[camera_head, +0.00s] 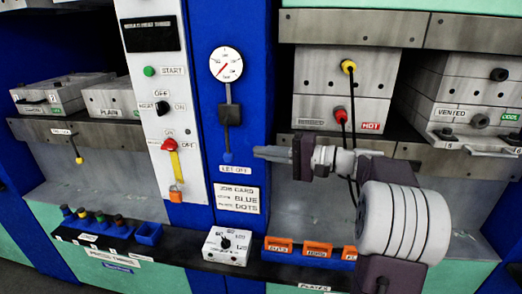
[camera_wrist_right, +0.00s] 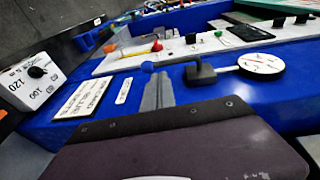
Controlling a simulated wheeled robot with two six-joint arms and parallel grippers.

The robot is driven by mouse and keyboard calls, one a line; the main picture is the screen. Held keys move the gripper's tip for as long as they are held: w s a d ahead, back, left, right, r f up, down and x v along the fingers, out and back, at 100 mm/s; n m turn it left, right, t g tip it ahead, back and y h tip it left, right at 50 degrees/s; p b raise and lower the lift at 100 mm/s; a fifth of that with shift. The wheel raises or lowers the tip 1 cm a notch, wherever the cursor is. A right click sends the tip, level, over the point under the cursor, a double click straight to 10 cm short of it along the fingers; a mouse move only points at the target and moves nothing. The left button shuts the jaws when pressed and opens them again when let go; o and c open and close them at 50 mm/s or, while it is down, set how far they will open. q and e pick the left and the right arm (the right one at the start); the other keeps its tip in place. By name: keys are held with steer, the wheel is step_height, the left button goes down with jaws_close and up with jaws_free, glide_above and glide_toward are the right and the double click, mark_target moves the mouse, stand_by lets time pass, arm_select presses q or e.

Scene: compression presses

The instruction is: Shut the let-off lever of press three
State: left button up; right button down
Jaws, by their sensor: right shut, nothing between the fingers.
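The let-off lever (camera_head: 229,130) is on the blue column below a round dial gauge (camera_head: 226,64). It has a dark block and a thin arm pointing straight down to a blue knob (camera_head: 227,157), above a LET OFF label (camera_head: 235,170). My right gripper (camera_head: 257,152) is shut and empty, its tips just right of the knob, pointing left. In the right wrist view the shut fingers (camera_wrist_right: 158,92) reach up close to the blue knob (camera_wrist_right: 147,67); I cannot tell whether they touch. The lever's dark block (camera_wrist_right: 200,72) is clear to their right. My left gripper is not in view.
A white control panel (camera_head: 155,90) with a red-handled switch and padlock stands left of the column. A job card (camera_head: 237,197) is below the lever. A white dial box (camera_head: 227,246) and orange bins (camera_head: 318,249) stand on the ledge. Cables hang behind my right arm.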

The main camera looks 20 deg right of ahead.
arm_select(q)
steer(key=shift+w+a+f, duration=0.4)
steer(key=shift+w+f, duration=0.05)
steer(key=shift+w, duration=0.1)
arm_select(e)
steer(key=v, duration=0.7)
steer(key=shift+f, duration=0.3)
steer(key=shift+d, duration=0.1)
